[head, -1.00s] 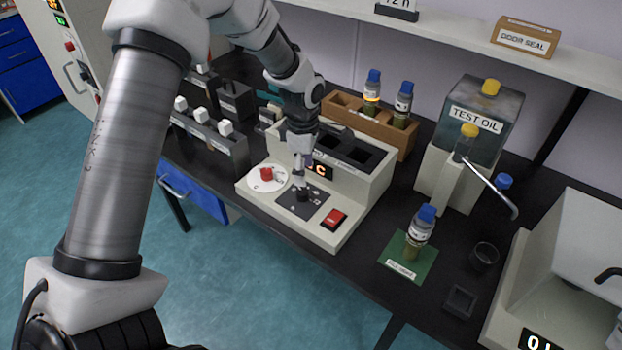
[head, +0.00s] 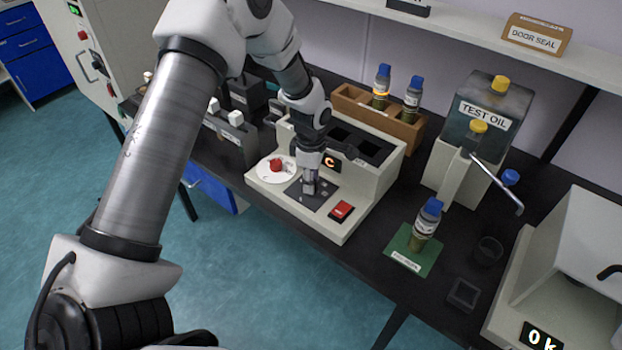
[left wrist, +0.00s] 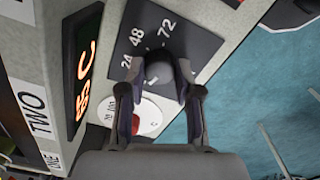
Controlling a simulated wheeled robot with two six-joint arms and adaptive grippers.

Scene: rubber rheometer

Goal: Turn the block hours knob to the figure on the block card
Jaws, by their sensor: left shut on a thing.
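The block hours knob (left wrist: 158,72) is dark and round, on a dark plate (left wrist: 150,30) that shows the figures 24, 48 and 72 in the left wrist view. My left gripper (left wrist: 160,92) is shut on it, with a finger on either side. In the head view my left gripper (head: 310,190) points down onto the dark plate (head: 298,190) and hides the knob. The knob's pointer is not clear enough to read. A card (head: 408,6) on the shelf is cut off by the top edge, so its figure cannot be read.
A red knob (head: 276,165) on a white dial stands left of the plate, and a red switch (head: 341,210) stands right. The block heater (head: 385,175) rises behind. A capped bottle (head: 427,220) stands on a green mat (head: 400,243). My right gripper is not in view.

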